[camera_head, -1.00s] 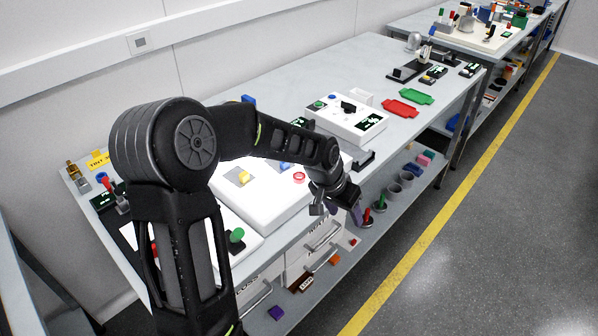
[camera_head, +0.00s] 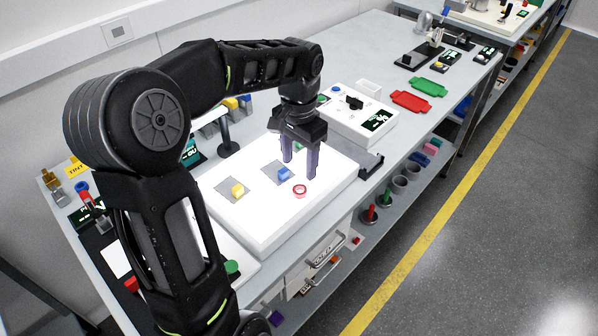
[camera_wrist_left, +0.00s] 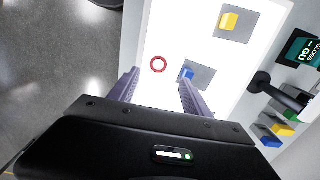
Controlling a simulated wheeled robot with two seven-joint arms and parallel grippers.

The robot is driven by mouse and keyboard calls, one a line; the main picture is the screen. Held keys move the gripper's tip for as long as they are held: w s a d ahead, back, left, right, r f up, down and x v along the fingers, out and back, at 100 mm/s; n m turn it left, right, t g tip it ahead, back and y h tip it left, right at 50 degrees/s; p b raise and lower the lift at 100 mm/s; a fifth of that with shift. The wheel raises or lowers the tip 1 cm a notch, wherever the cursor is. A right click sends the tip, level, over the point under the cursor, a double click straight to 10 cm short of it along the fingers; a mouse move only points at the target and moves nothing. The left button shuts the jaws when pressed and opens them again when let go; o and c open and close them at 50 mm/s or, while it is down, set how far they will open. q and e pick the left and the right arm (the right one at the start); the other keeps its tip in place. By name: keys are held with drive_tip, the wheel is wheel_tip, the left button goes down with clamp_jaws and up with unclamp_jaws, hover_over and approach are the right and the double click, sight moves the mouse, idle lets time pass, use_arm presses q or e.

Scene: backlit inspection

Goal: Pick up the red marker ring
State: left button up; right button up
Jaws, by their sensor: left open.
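The red marker ring (camera_head: 300,190) lies flat on the white light panel (camera_head: 262,226), near its front right edge. It also shows in the left wrist view (camera_wrist_left: 158,65), ahead of the fingertips and between their lines. My left gripper (camera_head: 299,172) points down over the panel, open and empty, with its fingers just behind and above the ring. In the left wrist view, the left gripper's fingers (camera_wrist_left: 158,72) are spread apart. The ring is apart from both fingers. My right gripper does not show.
A blue block (camera_head: 284,174) on a grey square sits close left of the ring, near a finger. A yellow block (camera_head: 238,189) on another grey square is farther left. A white control box (camera_head: 345,120) stands behind right. The panel's front strip is clear.

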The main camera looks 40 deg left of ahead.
sight(300, 189)
use_arm(q)
drive_tip(key=shift+w+a, duration=0.2)
drive_tip(key=shift+w, duration=0.05)
drive_tip(key=shift+s+d+r, duration=0.1)
drive_tip(key=shift+s+d, duration=0.15)
drive_tip(key=shift+s, duration=0.05)
drive_tip(key=shift+w+f, duration=0.1)
drive_tip(key=shift+f, duration=1.25)
drive_tip(key=shift+f+p, duration=0.5)
drive_tip(key=shift+f, duration=0.05)
wheel_tip(300, 189, down, 4)
drive_tip(key=shift+d+f+p, duration=0.1)
drive_tip(key=shift+d+p, duration=0.05)
drive_tip(key=shift+p, duration=0.3)
clamp_jaws()
